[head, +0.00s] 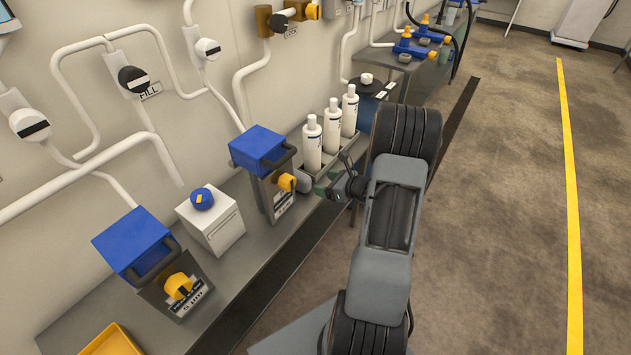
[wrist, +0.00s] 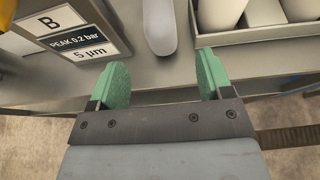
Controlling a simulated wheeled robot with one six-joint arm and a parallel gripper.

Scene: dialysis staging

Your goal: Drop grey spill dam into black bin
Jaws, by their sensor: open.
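A light grey, smooth, rounded bar, which looks like the grey spill dam (wrist: 160,27), lies on the bench near its front edge in the wrist view. Its far end is cut off by the top of the picture. In the head view a small pale piece of it (head: 303,183) shows beside the bottle tray. My gripper (wrist: 160,66) is open and empty, with its green fingers apart. The bar's near end lies just beyond the gap between the fingertips. In the head view my gripper (head: 320,186) is at the bench edge, partly hidden. I cannot clearly make out a black bin.
A tray (wrist: 285,32) with white bottles (head: 331,124) stands right of the bar. A filter unit labelled B (wrist: 65,30) stands to its left, with a blue top (head: 262,148). A dark round object (head: 366,85) with a white piece on it is farther along. The floor at right is clear.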

